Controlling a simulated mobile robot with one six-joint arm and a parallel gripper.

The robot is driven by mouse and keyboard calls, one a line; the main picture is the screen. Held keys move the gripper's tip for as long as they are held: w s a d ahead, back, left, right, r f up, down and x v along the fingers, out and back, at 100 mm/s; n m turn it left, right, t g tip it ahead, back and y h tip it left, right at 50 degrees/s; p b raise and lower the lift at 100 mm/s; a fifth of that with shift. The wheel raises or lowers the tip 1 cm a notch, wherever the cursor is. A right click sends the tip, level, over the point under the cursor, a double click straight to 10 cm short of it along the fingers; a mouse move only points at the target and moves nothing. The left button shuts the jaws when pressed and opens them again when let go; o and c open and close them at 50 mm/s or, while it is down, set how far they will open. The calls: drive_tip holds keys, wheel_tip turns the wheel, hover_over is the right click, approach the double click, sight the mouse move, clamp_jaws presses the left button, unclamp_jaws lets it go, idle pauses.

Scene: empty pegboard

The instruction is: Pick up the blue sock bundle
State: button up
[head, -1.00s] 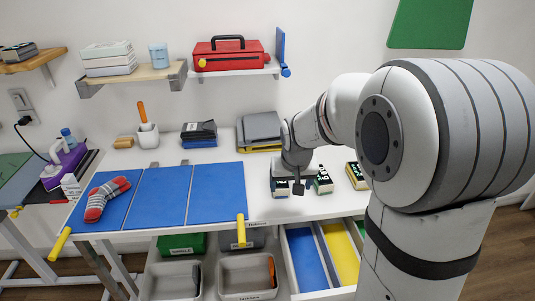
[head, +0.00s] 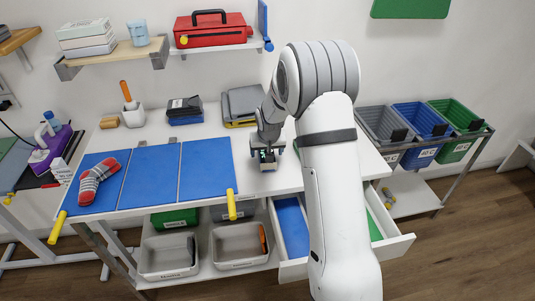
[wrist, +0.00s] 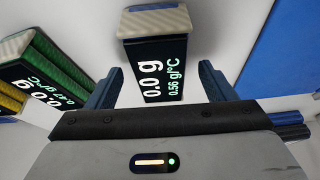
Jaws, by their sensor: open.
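My gripper (head: 267,150) is low over the white table in the head view. In the wrist view its two blue-grey fingers (wrist: 160,68) are open. A small block with a pale ribbed top and a black display face reading 0.0 g (wrist: 160,50) lies between and beyond the fingertips, with gaps on both sides. It is mostly hidden by my gripper in the head view.
A red and grey striped sock (head: 97,180) lies on the blue mat (head: 150,175). Grey folded cloths (head: 243,103) lie behind my gripper. Open drawers (head: 291,228) are below the tabletop. Grey, blue and green bins (head: 420,123) stand at right.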

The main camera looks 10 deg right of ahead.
drive_tip(key=shift+x, duration=1.05)
drive_tip(key=shift+f+b, duration=0.25)
drive_tip(key=shift+b, duration=0.05)
drive_tip(key=shift+c, duration=0.5)
drive_tip(key=c, duration=1)
drive_tip(key=shift+r, duration=0.15)
